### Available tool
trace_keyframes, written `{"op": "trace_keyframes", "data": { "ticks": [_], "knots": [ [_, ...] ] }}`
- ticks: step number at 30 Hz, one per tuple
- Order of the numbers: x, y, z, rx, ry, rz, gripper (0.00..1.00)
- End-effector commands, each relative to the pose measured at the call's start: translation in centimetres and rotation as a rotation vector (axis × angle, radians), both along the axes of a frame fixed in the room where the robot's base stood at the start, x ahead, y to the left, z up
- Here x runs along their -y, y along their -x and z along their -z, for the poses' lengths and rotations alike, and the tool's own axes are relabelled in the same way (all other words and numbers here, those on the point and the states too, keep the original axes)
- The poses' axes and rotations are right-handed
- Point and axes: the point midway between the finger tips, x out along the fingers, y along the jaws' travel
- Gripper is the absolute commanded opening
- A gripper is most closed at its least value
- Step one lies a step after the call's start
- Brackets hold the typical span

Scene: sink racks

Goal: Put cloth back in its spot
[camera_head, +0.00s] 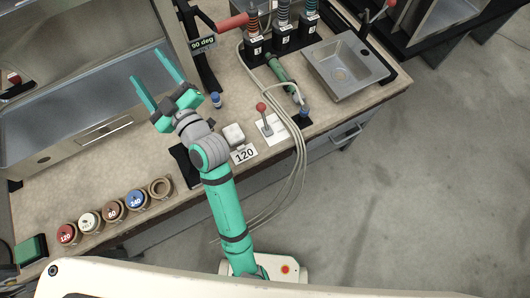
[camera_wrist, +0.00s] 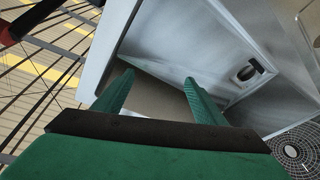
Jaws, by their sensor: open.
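My gripper (camera_head: 146,65) is open, with its two green fingers apart and nothing between them. It is raised over the counter in front of the large metal sink (camera_head: 60,110). In the wrist view the open fingers (camera_wrist: 159,76) point toward a metal basin (camera_wrist: 180,35). A flat dark piece (camera_head: 184,164) lies on the counter beside my arm and is partly hidden by it. It may be the cloth, but I cannot tell for sure. No other cloth is clearly seen.
Several numbered rolls (camera_head: 112,209) line the front left edge near a green block (camera_head: 30,250). A small sink (camera_head: 345,68) and hoses are farther right.

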Motion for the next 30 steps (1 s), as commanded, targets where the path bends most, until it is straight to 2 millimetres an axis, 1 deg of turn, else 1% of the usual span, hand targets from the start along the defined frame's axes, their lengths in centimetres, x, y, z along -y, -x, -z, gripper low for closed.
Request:
{"op": "trace_keyframes", "data": {
  "ticks": [1, 5, 8, 9, 11, 14, 17, 20, 21, 25, 30],
  "knots": [
    [1.3, 0.3, 1.5, -0.054, -0.046, 0.043, 0.65],
    [5.0, 1.1, 4.7, -0.167, -0.150, 0.158, 0.65],
    [7.9, 2.3, 7.4, -0.245, -0.217, 0.246, 0.65],
    [9.1, 3.0, 8.6, -0.274, -0.239, 0.280, 0.65],
    [10.8, 4.1, 10.2, -0.315, -0.271, 0.330, 0.65],
    [13.8, 6.4, 12.9, -0.377, -0.313, 0.413, 0.65],
    [16.8, 9.0, 15.2, -0.426, -0.343, 0.493, 0.65],
    [19.7, 12.1, 17.3, -0.468, -0.359, 0.565, 0.65],
    [20.8, 13.4, 17.9, -0.483, -0.363, 0.593, 0.65],
    [24.3, 17.8, 19.7, -0.520, -0.361, 0.667, 0.65],
    [28.4, 23.5, 20.5, -0.551, -0.337, 0.734, 0.65]
  ]
}}
